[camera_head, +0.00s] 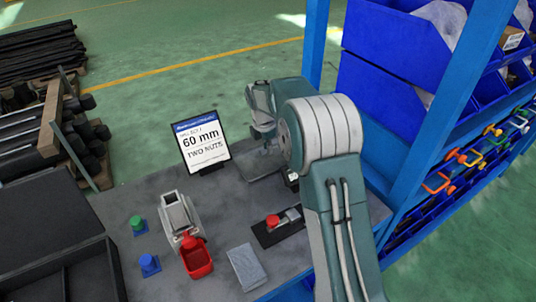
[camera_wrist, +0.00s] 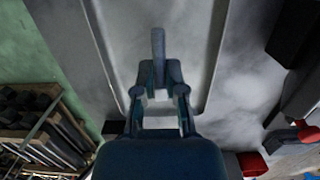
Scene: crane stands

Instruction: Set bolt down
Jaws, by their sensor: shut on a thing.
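A grey-blue bolt (camera_wrist: 158,44) sticks out past the fingertips of my gripper (camera_wrist: 158,82) in the wrist view. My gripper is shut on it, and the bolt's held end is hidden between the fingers. Below it in the wrist view is a shallow grey tray (camera_wrist: 101,42) with raised edges. I cannot tell the gap between bolt and tray. In the head view my gripper (camera_head: 262,122) is over the back of the bench, near the grey tray (camera_head: 268,167), which my arm partly covers. The bolt is not clear there.
A sign (camera_head: 202,142) reading "60 mm two nuts" stands left of the tray. A grey stand (camera_head: 178,213), a red bin (camera_head: 198,265), green (camera_head: 137,224) and blue (camera_head: 150,265) pieces, a folded cloth (camera_head: 246,267) and a red-knobbed fixture (camera_head: 272,221) are nearer. A blue rack (camera_head: 395,75) stands right.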

